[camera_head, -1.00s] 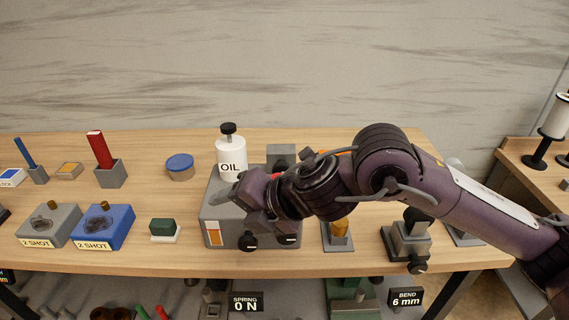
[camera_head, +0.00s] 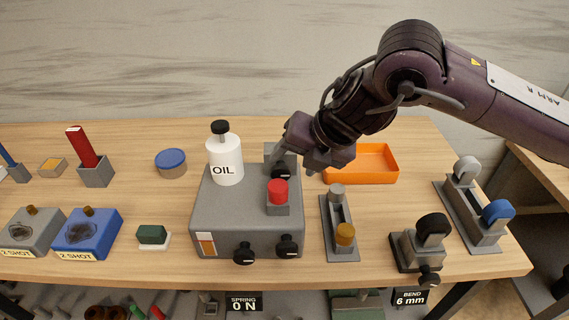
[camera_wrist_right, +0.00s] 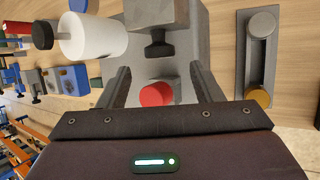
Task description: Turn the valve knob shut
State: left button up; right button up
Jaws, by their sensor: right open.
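A grey machine box (camera_head: 225,215) stands on the table with a white OIL bottle (camera_head: 226,162) on its top left. A black T-shaped knob (camera_head: 283,171) sits on a small grey block at the box's back right; it also shows in the right wrist view (camera_wrist_right: 158,46). Two more black knobs, a left one (camera_head: 243,252) and a right one (camera_head: 288,247), are on the box's front. Nothing marks which knob is the valve's. My right gripper (camera_head: 284,156) is open and empty by the back knob, its fingers apart on either side in the wrist view (camera_wrist_right: 161,76). My left gripper is out of view.
A red button (camera_head: 278,191) stands on the box in front of the back knob. An orange tray (camera_head: 362,165) and a grey fixture (camera_head: 339,225) lie to the right. Blue and grey 2 SHOT boxes stand left. The table between them and the machine holds a green block (camera_head: 152,235).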

aim_at(284, 170)
jog(key=x, duration=0.4)
jog(key=shift+w+a+f+p, duration=0.1)
jog(key=shift+p, duration=0.25)
jog(key=shift+w+a+f, duration=0.25)
jog(key=shift+f, duration=0.3)
jog(key=c, duration=1)
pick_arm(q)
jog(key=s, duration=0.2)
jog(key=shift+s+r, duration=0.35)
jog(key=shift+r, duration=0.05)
